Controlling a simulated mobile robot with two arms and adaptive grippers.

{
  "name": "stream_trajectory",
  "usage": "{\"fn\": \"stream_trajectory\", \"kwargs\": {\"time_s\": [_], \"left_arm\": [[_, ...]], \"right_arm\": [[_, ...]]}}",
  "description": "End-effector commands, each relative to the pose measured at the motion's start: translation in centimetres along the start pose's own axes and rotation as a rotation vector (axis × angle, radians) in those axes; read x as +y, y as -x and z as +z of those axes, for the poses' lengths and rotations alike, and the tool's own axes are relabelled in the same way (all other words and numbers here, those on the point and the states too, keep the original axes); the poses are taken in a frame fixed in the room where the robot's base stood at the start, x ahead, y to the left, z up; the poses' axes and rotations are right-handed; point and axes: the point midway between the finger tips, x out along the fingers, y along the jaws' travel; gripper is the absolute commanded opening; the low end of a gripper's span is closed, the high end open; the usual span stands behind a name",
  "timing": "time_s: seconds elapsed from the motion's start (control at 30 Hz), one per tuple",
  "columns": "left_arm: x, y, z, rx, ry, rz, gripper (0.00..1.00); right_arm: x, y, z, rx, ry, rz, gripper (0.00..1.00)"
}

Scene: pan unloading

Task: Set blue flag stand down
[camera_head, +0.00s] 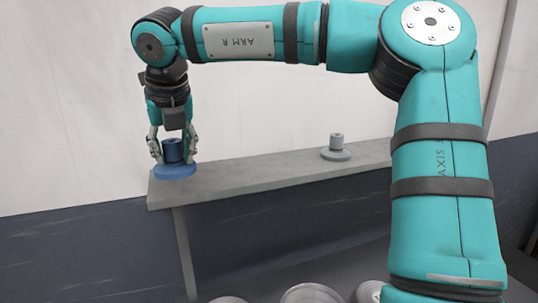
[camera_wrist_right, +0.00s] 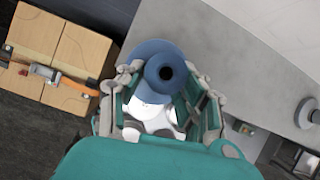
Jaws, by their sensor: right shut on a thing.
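The blue flag stand (camera_head: 176,171) has a round base and a short upright tube. It is at the left end of a grey shelf (camera_head: 250,178), upright, with its base at the shelf top; I cannot tell whether it bears fully on it. My right gripper (camera_head: 174,150) points down with its fingers around the tube, shut on it. In the right wrist view the blue stand (camera_wrist_right: 160,65) shows from above, its dark hole between the fingers (camera_wrist_right: 160,95), near the shelf's edge. My left gripper is not in view.
A grey stand (camera_head: 335,152) of like shape stands farther right on the shelf, with bare shelf between. Round metal things (camera_head: 312,293) show at the bottom edge. In the right wrist view, wooden boxes (camera_wrist_right: 62,50) with an orange-handled tool lie below, left of the shelf.

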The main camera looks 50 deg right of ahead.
Motion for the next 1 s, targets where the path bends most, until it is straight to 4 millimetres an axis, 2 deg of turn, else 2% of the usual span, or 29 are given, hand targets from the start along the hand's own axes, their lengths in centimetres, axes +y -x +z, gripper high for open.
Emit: {"fn": "stream_trajectory", "kwargs": {"time_s": [0.4, 0.53, 0.7, 0.83, 1.0], "left_arm": [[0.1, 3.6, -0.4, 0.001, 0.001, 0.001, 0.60], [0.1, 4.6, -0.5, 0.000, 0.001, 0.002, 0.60], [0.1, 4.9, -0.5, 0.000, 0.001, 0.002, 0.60], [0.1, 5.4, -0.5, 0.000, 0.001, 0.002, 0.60], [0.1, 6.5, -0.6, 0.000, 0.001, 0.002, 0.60]], "right_arm": [[-10.3, -2.2, 2.5, 0.002, -0.007, 0.004, 0.00], [-12.8, -3.0, 3.0, 0.000, -0.004, 0.003, 0.00], [-14.2, -3.7, 3.2, 0.000, -0.001, 0.001, 0.00], [-14.3, -4.5, 2.9, 0.002, 0.000, 0.001, 0.00], [-14.2, -6.4, 1.8, 0.003, 0.001, 0.001, 0.00]]}}
